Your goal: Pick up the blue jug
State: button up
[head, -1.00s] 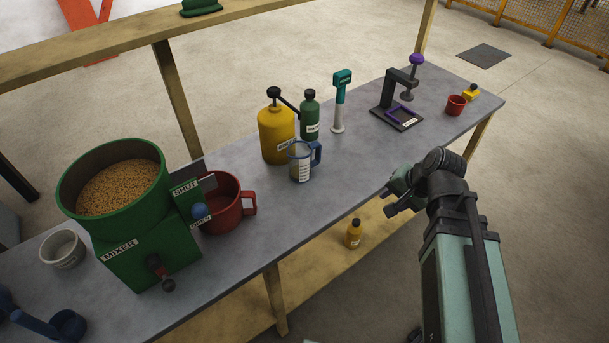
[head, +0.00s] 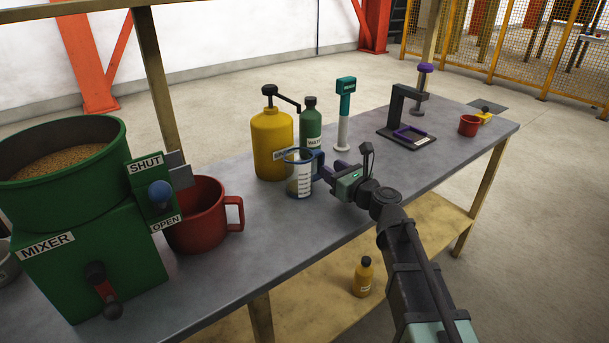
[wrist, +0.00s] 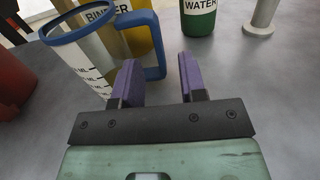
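The blue jug (head: 299,187) is a clear measuring jug with a blue rim and a blue handle, upright on the bench in front of the yellow binder can. My gripper (head: 333,170) is just to its right, low over the bench. In the wrist view, the jug (wrist: 88,62) is at upper left with its handle (wrist: 156,42) pointing right. My gripper (wrist: 160,62) is open there, its purple fingers apart, with the handle lined up between and just ahead of the tips. I cannot tell whether a finger touches it.
The yellow binder can (head: 271,145) and green water bottle (head: 311,128) stand close behind the jug. A red mug (head: 200,225) and the green mixer (head: 90,260) are to the left. A teal-topped stand (head: 344,118) and a dark press (head: 400,120) are beyond. Bare bench lies right of my gripper.

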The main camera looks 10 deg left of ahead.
aim_at(320, 162)
jog(key=x, duration=0.5)
jog(key=shift+w+a, duration=0.1)
jog(key=shift+a, duration=0.1)
grip_shut()
